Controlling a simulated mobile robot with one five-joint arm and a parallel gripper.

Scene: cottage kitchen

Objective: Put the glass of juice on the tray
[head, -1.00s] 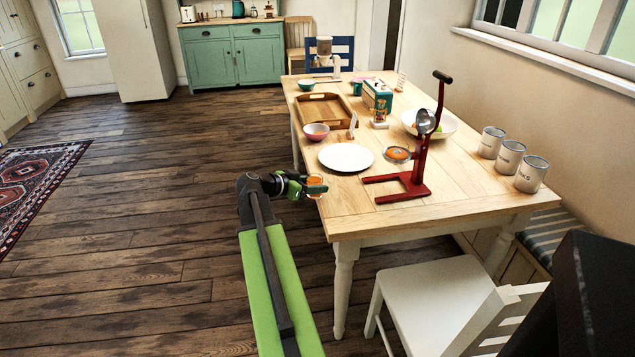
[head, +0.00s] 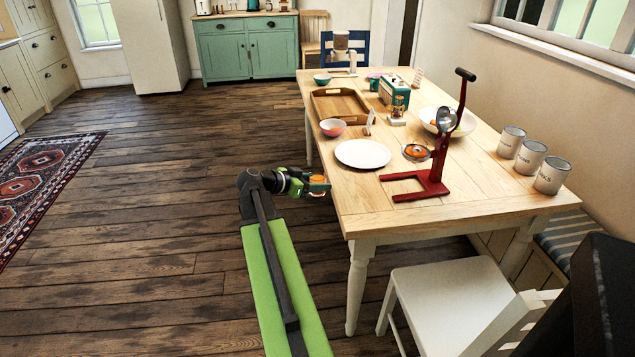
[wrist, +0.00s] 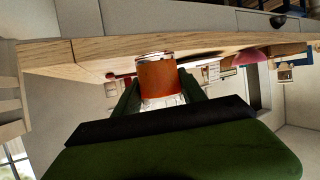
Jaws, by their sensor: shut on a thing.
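My gripper (head: 318,187) is shut on the glass of juice (head: 317,180), a small clear glass with orange juice. It is held beside the table's left edge, in front of the white plate. In the wrist view the glass (wrist: 160,80) sits between the two green fingers (wrist: 160,92), with the table edge behind it. The wooden tray (head: 318,108) lies on the left side of the table, beyond the plate, and looks empty. The tray is farther off than my gripper.
A white chair (head: 445,290) is at the near end. The floor left of the table is clear.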

